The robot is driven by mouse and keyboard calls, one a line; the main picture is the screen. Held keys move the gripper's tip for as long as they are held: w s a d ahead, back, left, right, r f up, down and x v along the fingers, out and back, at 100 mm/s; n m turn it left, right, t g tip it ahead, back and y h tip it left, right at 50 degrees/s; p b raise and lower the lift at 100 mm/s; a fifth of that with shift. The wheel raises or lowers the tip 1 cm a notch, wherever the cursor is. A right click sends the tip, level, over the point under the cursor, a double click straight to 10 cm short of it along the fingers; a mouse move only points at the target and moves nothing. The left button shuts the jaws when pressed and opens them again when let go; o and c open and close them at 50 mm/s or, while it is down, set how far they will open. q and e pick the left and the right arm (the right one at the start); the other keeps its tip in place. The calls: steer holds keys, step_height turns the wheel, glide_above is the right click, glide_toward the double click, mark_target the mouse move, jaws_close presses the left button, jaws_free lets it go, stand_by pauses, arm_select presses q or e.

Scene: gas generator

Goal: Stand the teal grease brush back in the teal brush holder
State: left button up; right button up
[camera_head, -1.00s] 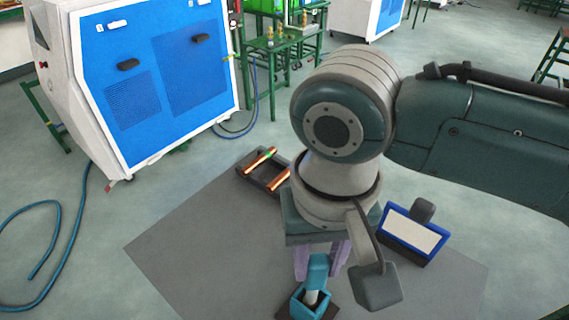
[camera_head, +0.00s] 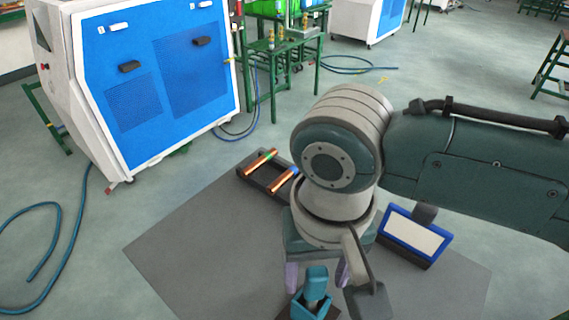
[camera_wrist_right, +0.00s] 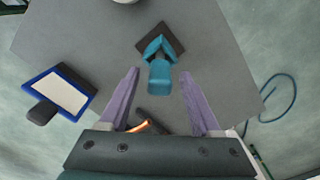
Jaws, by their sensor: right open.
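The teal grease brush (camera_head: 317,282) stands in the teal brush holder (camera_head: 307,307) at the bottom of the head view, its lower end inside the holder. In the right wrist view, the brush (camera_wrist_right: 159,78) points towards me and the holder (camera_wrist_right: 155,44) sits beyond it on a dark square base. My right gripper (camera_head: 317,288) is open. In the right wrist view, its two purple fingers (camera_wrist_right: 160,74) lie on either side of the brush with a clear gap on each side. My left gripper is out of view.
A dark rack with copper-coloured rods (camera_head: 261,163) lies on the grey mat (camera_head: 190,240). A blue-framed white panel (camera_head: 414,233) stands right of my arm. A blue-and-white machine (camera_head: 150,80) and green tables are behind. The mat's left side is clear.

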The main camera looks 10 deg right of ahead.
step_height(320, 180, up, 12)
steer(key=p, duration=0.2)
steer(key=s+a+f+n+t+y, duration=0.2)
steer(key=s+y, duration=0.1)
steer(key=s, duration=0.3)
steer(key=s+d+h, duration=0.1)
steer(key=s+d, duration=0.2)
steer(key=d, duration=0.2)
steer(key=s+d+n+t+h, duration=0.1)
steer(key=s+d, duration=0.2)
steer(key=d, duration=0.3)
steer(key=shift+d+f+t+h, duration=0.2)
steer(key=shift+t+h, duration=0.1)
steer(key=shift+h, duration=0.1)
steer(key=shift+s, duration=0.1)
step_height(320, 180, up, 31)
steer(key=p, duration=3)
steer(key=shift+p, duration=0.4)
